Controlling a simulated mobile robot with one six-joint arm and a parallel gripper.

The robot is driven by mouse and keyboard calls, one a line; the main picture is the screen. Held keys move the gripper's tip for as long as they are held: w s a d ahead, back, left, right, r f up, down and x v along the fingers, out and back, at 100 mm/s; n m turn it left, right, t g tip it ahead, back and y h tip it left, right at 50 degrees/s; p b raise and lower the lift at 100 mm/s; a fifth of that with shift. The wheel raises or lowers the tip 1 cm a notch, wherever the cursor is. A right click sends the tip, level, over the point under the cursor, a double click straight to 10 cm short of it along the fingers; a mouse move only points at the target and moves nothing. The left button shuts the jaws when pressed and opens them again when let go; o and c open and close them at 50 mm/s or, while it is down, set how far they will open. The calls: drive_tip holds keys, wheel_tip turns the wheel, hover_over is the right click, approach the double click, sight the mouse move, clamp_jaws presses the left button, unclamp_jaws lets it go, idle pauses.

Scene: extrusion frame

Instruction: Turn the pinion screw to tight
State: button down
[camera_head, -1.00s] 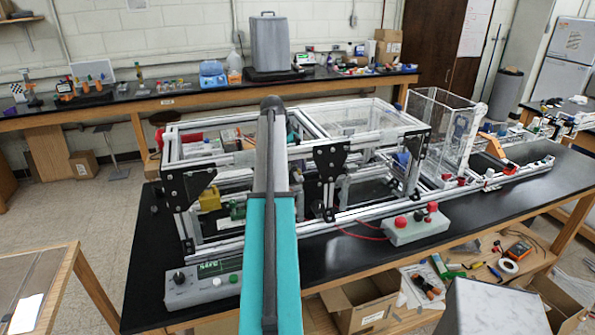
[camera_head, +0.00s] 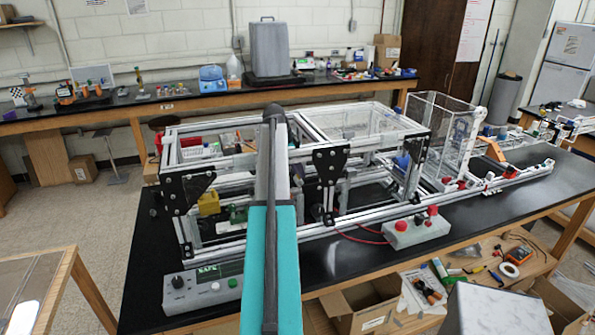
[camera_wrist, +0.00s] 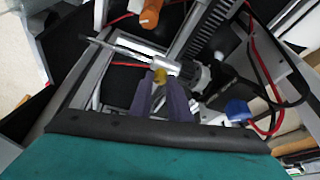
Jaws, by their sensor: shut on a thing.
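In the wrist view, the pinion screw (camera_wrist: 160,75) shows as a small yellow head beside a metal shaft and a toothed rack (camera_wrist: 212,28). My gripper (camera_wrist: 160,83) has its two purple fingers at the yellow head, one on each side, and is shut on it. The fingertips partly cover the head, and I cannot tell how far it is turned. In the head view, my arm spans the front of the extrusion frame (camera_head: 380,216), and my gripper and the screw cannot be made out.
A control box (camera_head: 203,287) with a lit display stands at the bench's front left. Another box with red buttons (camera_head: 418,232) stands right of my arm. In the wrist view, an orange cylinder (camera_wrist: 150,13), a blue part (camera_wrist: 237,110) and red and black cables lie close around my fingers.

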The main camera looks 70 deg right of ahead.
drive_tip(key=shift+m, duration=0.3)
drive_tip(key=shift+m+y+b, duration=0.3)
drive_tip(key=shift+m, duration=0.1)
drive_tip(key=c, duration=1.7)
unclamp_jaws()
drive_tip(key=shift+o, duration=0.2)
drive_tip(key=shift+r, duration=0.15)
drive_tip(key=b+v, duration=0.4)
drive_tip(key=v, duration=0.9)
drive_tip(key=shift+w+a+r, duration=0.15)
drive_tip(key=shift+w, duration=0.1)
